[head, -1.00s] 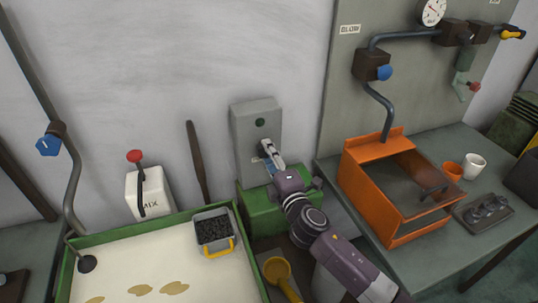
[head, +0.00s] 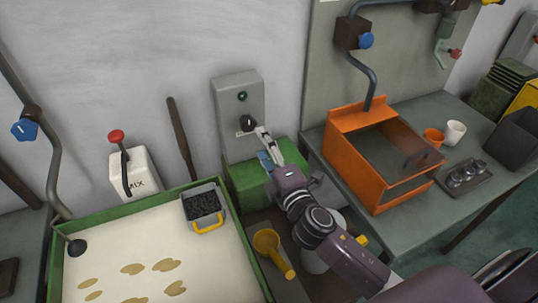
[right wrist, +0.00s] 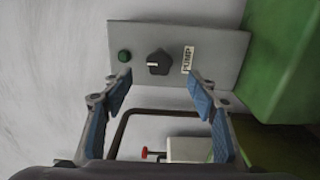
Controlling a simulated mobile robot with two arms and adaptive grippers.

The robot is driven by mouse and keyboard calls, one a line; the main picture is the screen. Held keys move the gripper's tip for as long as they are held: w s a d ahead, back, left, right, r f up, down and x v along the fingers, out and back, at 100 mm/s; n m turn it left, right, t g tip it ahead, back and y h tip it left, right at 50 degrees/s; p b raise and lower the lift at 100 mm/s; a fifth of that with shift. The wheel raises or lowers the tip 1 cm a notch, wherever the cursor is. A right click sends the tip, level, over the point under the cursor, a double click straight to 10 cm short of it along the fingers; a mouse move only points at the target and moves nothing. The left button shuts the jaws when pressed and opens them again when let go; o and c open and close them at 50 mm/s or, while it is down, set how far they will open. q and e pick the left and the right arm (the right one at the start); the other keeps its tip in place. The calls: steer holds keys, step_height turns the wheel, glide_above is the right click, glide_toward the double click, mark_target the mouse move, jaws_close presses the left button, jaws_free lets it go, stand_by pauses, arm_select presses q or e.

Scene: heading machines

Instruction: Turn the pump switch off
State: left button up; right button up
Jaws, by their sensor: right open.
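The pump switch is a black knob (head: 247,123) on a grey wall box (head: 228,143), below a round green lamp (head: 242,96). In the right wrist view the knob (right wrist: 158,62) lies between the lamp (right wrist: 124,56) and the PUMP label (right wrist: 188,59). Its white mark points toward the lamp. My right gripper (head: 260,146) is just below and in front of the knob. In the right wrist view its open fingers (right wrist: 161,82) stand apart, with the knob beyond them and nothing held. My left gripper is out of view.
A green box (head: 245,186) stands below the switch. A white MIX lever box (head: 137,172) and a green-edged tank (head: 235,238) are on the left. A yellow scoop (head: 267,241) lies below my arm.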

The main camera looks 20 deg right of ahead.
steer(key=shift+s, duration=1.95)
